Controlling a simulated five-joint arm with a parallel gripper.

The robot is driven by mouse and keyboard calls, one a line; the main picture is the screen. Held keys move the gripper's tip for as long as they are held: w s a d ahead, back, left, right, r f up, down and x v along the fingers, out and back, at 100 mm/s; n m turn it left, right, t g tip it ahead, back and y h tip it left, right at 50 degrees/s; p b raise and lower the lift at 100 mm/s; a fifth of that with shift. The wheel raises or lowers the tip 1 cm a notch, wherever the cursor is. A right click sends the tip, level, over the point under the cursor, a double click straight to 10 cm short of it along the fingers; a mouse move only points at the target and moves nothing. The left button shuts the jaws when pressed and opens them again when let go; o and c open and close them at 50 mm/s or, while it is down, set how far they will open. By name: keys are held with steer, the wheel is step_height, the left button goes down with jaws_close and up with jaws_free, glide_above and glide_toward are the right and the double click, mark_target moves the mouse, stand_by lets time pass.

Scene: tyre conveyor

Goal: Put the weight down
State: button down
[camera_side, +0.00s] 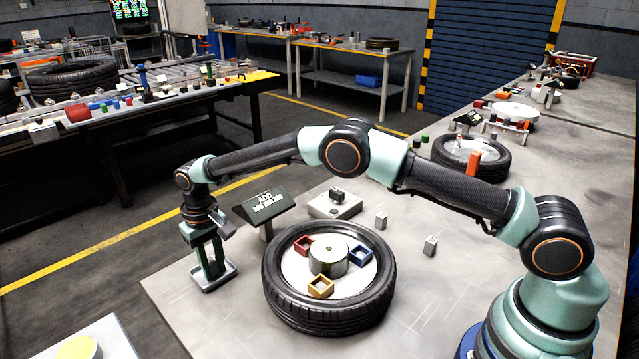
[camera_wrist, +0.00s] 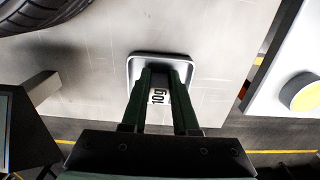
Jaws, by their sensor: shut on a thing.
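My gripper (camera_side: 212,268) points down at the left edge of the grey table, shut on a small weight. In the side view the fingers largely hide the weight. I cannot tell whether the weight touches the tray floor.
A tyre (camera_side: 330,312) with a metal hub and red, blue and yellow square frames lies right of the tray. A dark "ADD" sign (camera_side: 266,203) stands behind. Two grey blocks (camera_side: 381,222) (camera_side: 430,245) stand beyond the tyre. A yellow button (camera_wrist: 303,93) sits on a pale stand off the table.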

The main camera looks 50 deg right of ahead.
steer(key=shift+f, duration=0.1)
steer(key=c, duration=0.7)
jaws_free()
